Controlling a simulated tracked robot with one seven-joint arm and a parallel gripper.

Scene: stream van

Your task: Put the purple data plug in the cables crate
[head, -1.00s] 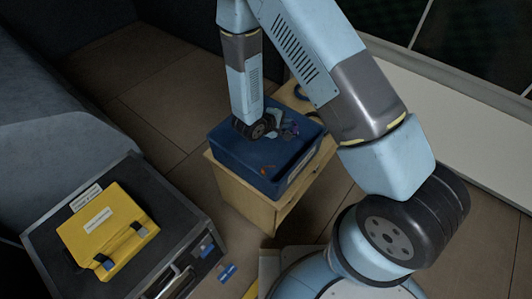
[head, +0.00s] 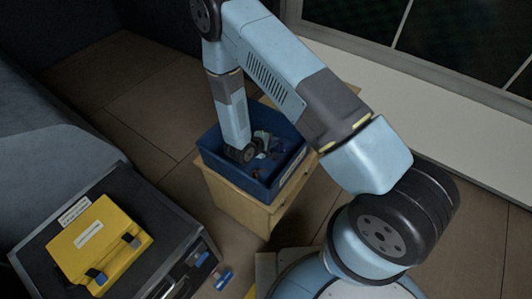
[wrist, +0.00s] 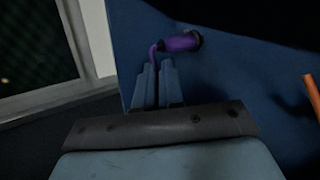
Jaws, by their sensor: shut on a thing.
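My gripper (wrist: 158,84) is shut on the thin tail of the purple data plug (wrist: 182,43), whose thicker body points right beyond the fingertips in the wrist view. In the head view my gripper (head: 264,140) is at the open top of a blue crate (head: 232,179), over its inside. The plug is hard to make out there, and whether it touches the crate is unclear. The crate's label is too small to read, so I cannot confirm it is the cables crate.
The crate stands on a wooden cabinet (head: 235,208). A small orange thing (wrist: 312,92) is at the right of the wrist view. A yellow case (head: 98,245) lies on a dark case (head: 160,225) at lower left. Tiled floor lies between.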

